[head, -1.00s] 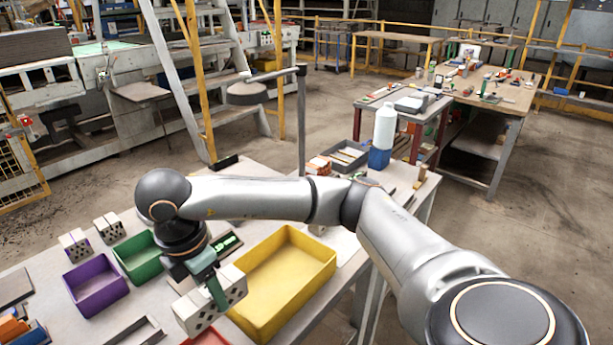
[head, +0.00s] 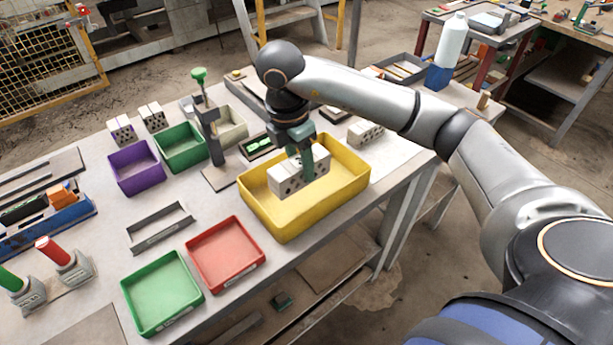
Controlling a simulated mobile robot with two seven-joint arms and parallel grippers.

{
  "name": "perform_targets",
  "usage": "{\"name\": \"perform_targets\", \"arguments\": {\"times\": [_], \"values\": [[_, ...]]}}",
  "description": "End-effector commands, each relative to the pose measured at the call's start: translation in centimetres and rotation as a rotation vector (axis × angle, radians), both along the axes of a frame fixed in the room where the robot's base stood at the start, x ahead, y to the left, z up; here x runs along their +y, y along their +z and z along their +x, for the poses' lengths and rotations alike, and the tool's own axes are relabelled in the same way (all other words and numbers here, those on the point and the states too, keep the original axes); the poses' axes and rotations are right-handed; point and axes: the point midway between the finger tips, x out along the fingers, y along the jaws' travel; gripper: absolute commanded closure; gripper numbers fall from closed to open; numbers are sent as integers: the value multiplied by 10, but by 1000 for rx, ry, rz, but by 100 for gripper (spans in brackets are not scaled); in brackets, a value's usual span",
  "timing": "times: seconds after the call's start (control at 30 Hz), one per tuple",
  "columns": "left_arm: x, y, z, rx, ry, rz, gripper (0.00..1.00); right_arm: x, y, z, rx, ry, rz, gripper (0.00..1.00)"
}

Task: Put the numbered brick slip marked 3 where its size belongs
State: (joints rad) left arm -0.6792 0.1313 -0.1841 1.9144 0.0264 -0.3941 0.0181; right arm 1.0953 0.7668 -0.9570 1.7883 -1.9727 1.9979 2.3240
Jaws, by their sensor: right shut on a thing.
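My right gripper (head: 301,165) is shut on a pale brick slip (head: 290,181) with dark holes in its face. The slip is over the yellow bin (head: 284,223), within its outline; I cannot tell if it touches the bin floor. No number is legible on it. Other pale holed bricks stand behind the purple bin (head: 136,180) and the green bin (head: 181,158): one at the left (head: 121,129) and one beside it (head: 153,117). Another pale holed brick (head: 366,133) lies behind the yellow bin's right end. My left gripper is out of view.
A red tray (head: 225,254) and a green tray (head: 162,293) are at the table's front. A cream bin (head: 230,128) and a green-knobbed stand (head: 212,135) are behind the yellow bin's left end. A grey frame (head: 160,228) lies at centre left. A white bottle (head: 452,40) stands behind my arm.

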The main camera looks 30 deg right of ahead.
Motion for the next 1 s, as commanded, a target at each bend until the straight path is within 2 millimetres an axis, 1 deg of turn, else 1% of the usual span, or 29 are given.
{"name": "perform_targets", "arguments": {"times": [0.03, 0.1, 0.23, 0.47, 0.5, 0.6, 0.7, 1.0], "values": [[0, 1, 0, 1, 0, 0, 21, -7, -10, 6, 5, -6, 0, 100], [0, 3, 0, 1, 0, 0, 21, -16, -22, 14, 2, -4, -2, 100], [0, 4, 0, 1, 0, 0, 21, -26, -40, 25, 1, -2, -2, 100], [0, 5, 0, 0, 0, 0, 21, -34, -56, 34, -1, -1, 0, 100], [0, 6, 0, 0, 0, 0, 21, -37, -61, 37, 1, -2, -1, 100], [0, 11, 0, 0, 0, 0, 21, -36, -76, 35, 1, 2, 0, 100], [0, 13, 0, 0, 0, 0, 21, -36, -87, 36, -1, 1, 0, 100], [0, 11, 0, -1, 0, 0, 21, -35, -90, 36, -2, 1, 0, 100]]}}
